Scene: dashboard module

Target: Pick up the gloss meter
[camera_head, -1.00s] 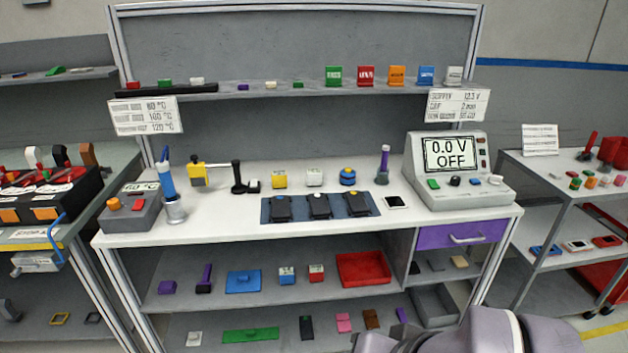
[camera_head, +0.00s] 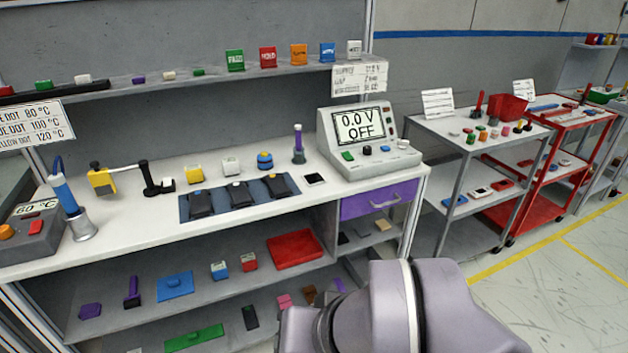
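I cannot tell for sure which object is the gloss meter; no label naming it is readable. Small box-shaped instruments stand on the bench: a yellow one (camera_head: 195,173), a white one (camera_head: 231,166) and a round blue one with a yellow band (camera_head: 265,160). Flat blue (camera_head: 455,202), white (camera_head: 480,192) and red (camera_head: 502,185) devices lie on the grey cart's lower shelf. Boxes in blue and white (camera_head: 219,270) and red and white (camera_head: 249,262) stand on the shelf under the bench. Part of my arm shows at the bottom; my gripper is out of view.
The bench (camera_head: 130,222) carries a power supply (camera_head: 367,140) reading 0.0 V OFF and a blue mat (camera_head: 187,208) with three dark devices. A purple drawer (camera_head: 352,205) is shut. The grey cart (camera_head: 425,125) and a red cart (camera_head: 575,116) stand right. Floor (camera_head: 560,290) is clear at lower right.

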